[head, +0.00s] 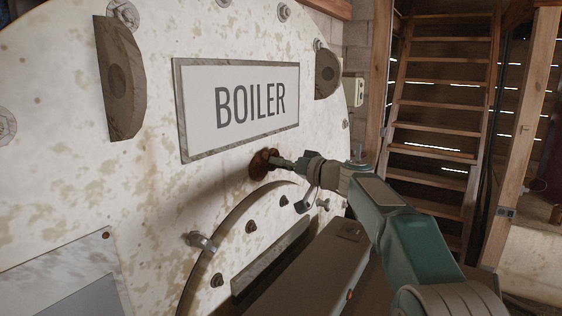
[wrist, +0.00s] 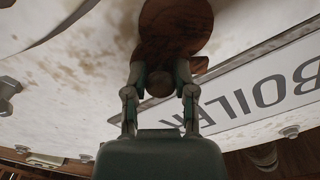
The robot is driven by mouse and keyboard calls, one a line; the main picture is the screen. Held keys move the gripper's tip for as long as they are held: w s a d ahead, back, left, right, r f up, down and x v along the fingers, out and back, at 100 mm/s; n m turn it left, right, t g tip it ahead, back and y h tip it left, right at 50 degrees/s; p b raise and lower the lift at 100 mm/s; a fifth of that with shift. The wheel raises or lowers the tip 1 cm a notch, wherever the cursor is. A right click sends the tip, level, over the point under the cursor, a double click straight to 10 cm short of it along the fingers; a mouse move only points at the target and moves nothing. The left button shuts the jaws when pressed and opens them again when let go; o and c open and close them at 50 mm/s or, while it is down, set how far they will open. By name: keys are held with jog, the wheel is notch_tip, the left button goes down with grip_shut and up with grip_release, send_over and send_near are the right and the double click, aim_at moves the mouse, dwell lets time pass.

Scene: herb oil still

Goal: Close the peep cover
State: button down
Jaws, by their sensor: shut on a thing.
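The peep cover looks to be the small rusty brown disc (head: 261,164) on the boiler's pale front, just below the BOILER plate. In the wrist view the brown disc (wrist: 178,22) fills the top middle, with a rounded knob (wrist: 160,84) at its near edge. My gripper (head: 284,163) reaches the disc from the right. In the wrist view both fingers of my gripper (wrist: 160,76) are closed around the knob. I cannot tell from these frames whether the disc covers an opening; any hole behind it is hidden.
The BOILER plate (head: 240,105) sits close above my gripper. A curved rim with bolts (head: 200,241) and a dark ledge (head: 270,262) lie below. A brown lug (head: 326,74) juts out at upper right. A wooden ladder (head: 436,110) stands at the right.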

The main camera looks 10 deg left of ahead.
jog(key=m, duration=0.2)
jog(key=f+m, duration=0.1)
jog(key=m, duration=0.1)
jog(key=s+m, duration=0.1)
jog(key=shift+s+a+f+m, duration=0.15)
jog(key=shift+a+m, duration=0.1)
jog(key=shift+m, duration=0.15)
jog(key=m, duration=0.1)
jog(key=s+m, duration=0.1)
jog(key=m, duration=0.3)
jog(key=shift+s+a+f, duration=0.2)
jog(key=shift+a, duration=0.05)
jog(key=shift+m, duration=0.4)
jog(key=shift+c, duration=2.1)
grip_release()
jog(key=shift+f, duration=0.1)
jog(key=shift+a, duration=0.15)
jog(key=shift+s+d+r, duration=0.1)
jog(key=shift+d+r, duration=0.1)
send_near(263, 171)
jog(key=v, duration=0.4)
jog(key=shift+s+d, duration=0.15)
jog(key=shift+d, duration=0.2)
